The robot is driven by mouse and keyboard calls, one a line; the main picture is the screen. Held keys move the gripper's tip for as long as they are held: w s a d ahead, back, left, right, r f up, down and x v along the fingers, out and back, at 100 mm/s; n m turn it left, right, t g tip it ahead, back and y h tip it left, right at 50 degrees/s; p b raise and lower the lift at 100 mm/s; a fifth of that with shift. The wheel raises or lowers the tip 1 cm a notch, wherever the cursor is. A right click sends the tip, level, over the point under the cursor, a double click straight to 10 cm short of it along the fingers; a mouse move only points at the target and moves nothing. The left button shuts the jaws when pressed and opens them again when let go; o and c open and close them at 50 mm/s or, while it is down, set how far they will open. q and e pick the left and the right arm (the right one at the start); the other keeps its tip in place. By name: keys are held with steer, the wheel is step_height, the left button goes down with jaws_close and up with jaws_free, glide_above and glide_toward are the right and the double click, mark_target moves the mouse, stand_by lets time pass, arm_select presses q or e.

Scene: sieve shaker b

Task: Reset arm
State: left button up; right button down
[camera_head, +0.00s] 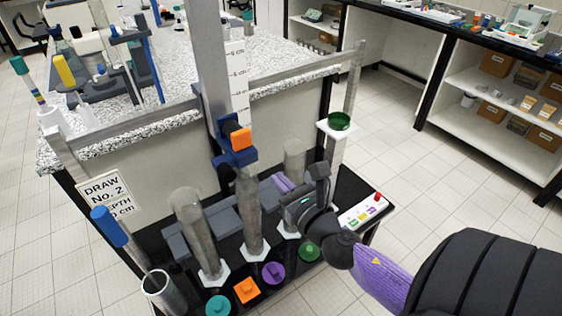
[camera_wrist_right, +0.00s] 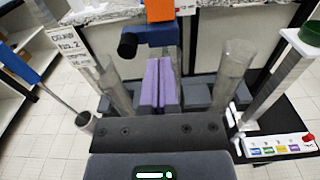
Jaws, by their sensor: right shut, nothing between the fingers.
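My right arm comes in from the lower right of the head view, with a purple band (camera_head: 382,277) behind its dark wrist. My right gripper (camera_head: 283,182) reaches over the black bench among the clear tubes. Its purple fingers, also seen in the wrist view (camera_wrist_right: 159,82), are shut together with nothing between them. They point toward the blue clamp with an orange block (camera_head: 240,139) on the upright post. The gripper body partly hides the rear clear tube (camera_head: 293,158). My left gripper is not in view.
Clear tubes (camera_head: 200,235) stand on the black bench, with coloured knobs (camera_head: 246,290) in front. A blue-handled rod (camera_head: 108,225) leans in a metal cup (camera_head: 155,283) at left. A green bowl (camera_head: 339,121) tops a post, and a button panel (camera_head: 362,212) lies at right. Floor beyond is clear.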

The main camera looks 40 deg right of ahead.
steer(key=s+f+m+g, duration=0.4)
steer(key=f+m, duration=0.3)
steer(key=f, duration=0.5)
steer(key=s+f+m+g, duration=0.4)
steer(key=f+m, duration=0.4)
steer(key=f, duration=0.4)
steer(key=s+a+f+m+g, duration=0.3)
steer(key=s+f+m, duration=0.2)
steer(key=s, duration=0.3)
steer(key=s+a+f+m+g+y, duration=0.1)
steer(key=s+a+f+m+g, duration=0.2)
steer(key=s+f+m, duration=0.2)
steer(key=s+a+f+m+g, duration=0.3)
steer(key=s+f+m, duration=0.2)
steer(key=s, duration=0.7)
steer(key=shift+a+m+y, duration=0.3)
steer(key=shift+a+m, duration=0.1)
steer(key=shift+m, duration=0.7)
